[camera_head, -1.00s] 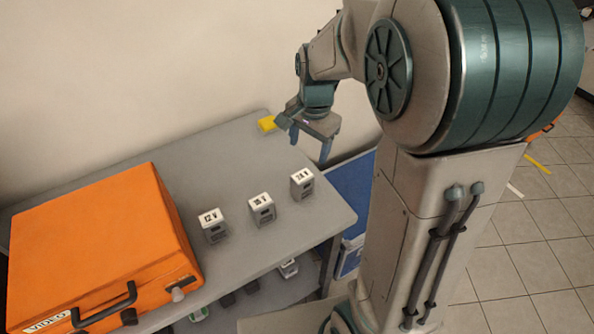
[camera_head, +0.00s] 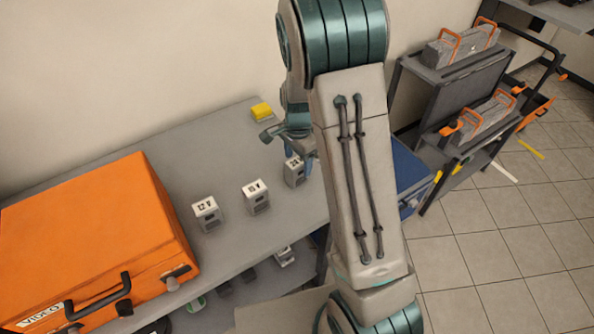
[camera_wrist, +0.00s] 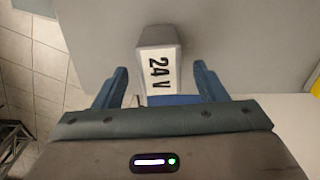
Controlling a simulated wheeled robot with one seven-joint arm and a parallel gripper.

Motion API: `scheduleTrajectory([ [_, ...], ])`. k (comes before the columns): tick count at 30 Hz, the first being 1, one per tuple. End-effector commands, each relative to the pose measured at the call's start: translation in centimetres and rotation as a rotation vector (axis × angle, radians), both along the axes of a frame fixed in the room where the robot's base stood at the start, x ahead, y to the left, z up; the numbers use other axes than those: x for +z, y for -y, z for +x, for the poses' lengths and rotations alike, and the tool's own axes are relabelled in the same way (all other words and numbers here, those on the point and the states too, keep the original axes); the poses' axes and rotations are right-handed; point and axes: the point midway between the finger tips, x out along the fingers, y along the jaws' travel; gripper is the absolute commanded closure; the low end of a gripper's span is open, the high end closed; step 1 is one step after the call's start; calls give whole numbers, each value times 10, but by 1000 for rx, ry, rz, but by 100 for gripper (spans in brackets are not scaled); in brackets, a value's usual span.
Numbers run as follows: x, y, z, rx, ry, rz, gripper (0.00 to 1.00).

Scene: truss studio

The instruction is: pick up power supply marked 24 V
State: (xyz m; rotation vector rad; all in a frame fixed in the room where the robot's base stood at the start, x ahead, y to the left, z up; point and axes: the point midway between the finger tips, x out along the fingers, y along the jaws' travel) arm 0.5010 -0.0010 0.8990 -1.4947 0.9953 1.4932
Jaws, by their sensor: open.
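The power supply marked 24 V (camera_wrist: 159,68) is a small grey block with a white label, standing on the grey table (camera_head: 227,158) near its right edge. In the head view the 24 V supply (camera_head: 293,172) is the rightmost of three and is partly beside my arm. My gripper (camera_wrist: 159,84) is open, with one blue finger on each side of the 24 V supply in the wrist view. I cannot tell how far above it the fingers are. In the head view my gripper (camera_head: 297,147) is partly hidden behind my arm.
Supplies marked 15 V (camera_head: 256,196) and 12 V (camera_head: 206,213) stand to the left. A large orange case (camera_head: 95,235) fills the table's left. A yellow block (camera_head: 262,110) lies at the back. A blue bin (camera_head: 408,172) and a dark rack (camera_head: 470,95) are right of my arm.

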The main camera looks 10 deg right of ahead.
Motion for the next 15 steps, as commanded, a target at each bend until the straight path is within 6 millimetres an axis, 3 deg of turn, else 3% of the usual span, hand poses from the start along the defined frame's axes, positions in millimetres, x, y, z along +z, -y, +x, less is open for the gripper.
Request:
scheduleTrajectory([
  [9, -38, -4, -2, 0, -5, 0, 35],
  [15, -51, -4, -1, 0, -1, 1, 35],
])
